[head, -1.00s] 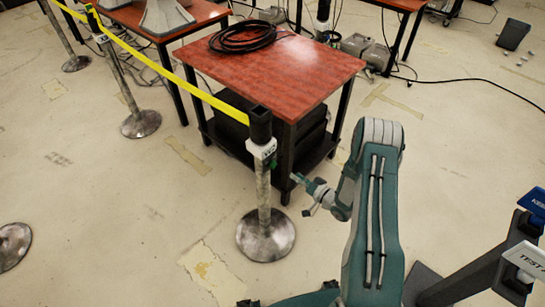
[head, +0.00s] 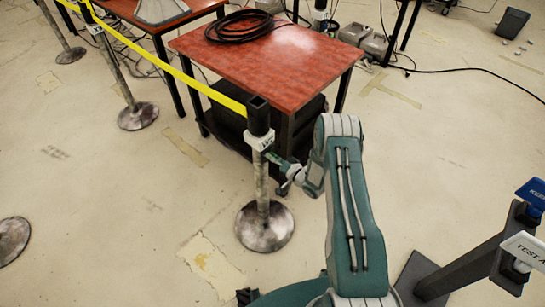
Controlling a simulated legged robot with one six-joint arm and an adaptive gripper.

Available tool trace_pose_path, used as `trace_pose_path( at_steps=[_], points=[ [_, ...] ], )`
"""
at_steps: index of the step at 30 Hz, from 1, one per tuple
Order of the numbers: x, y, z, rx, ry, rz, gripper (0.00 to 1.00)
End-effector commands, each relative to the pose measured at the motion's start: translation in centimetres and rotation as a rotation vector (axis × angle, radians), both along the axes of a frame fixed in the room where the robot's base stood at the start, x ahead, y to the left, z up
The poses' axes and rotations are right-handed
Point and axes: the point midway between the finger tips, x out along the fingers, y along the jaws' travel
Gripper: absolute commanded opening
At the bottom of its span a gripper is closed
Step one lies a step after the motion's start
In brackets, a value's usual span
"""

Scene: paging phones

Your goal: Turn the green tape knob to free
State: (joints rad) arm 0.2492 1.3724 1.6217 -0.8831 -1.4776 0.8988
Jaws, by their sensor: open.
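The near stanchion post (head: 262,190) stands upright on a round metal base, with a black head and a white label box (head: 260,141) below it. My gripper (head: 273,158) reaches from the right to just below the label box, beside the post. Its jaws are open. The green knob on the right side of the post is hard to tell apart from my teal fingertips here. I cannot tell whether they touch it or are around it. The knob's setting cannot be read.
Yellow tape (head: 165,65) runs from the post's head to another stanchion (head: 118,75) at the back left. A red table (head: 265,60) with a coiled black cable stands close behind the post. Signs on a dark stand (head: 470,262) are at the lower right.

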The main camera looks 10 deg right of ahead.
Motion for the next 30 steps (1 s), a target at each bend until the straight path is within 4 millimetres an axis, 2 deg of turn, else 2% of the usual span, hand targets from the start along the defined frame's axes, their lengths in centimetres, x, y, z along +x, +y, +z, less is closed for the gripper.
trace_pose_path(
  at_steps=[7,8,9,11,22,30],
  points=[
    [0.11,0.08,-0.01,0.000,0.001,-0.001,0.51],
    [0.11,0.08,0.00,0.000,0.000,0.000,0.42],
    [0.10,0.06,-0.01,0.000,0.000,0.000,0.25],
    [0.11,0.05,-0.01,0.000,0.001,-0.001,0.00],
    [0.18,0.00,-0.12,-0.024,-0.014,-0.003,0.00],
    [0.17,-0.03,-0.15,-0.143,-0.098,-0.003,0.00]
  ],
)
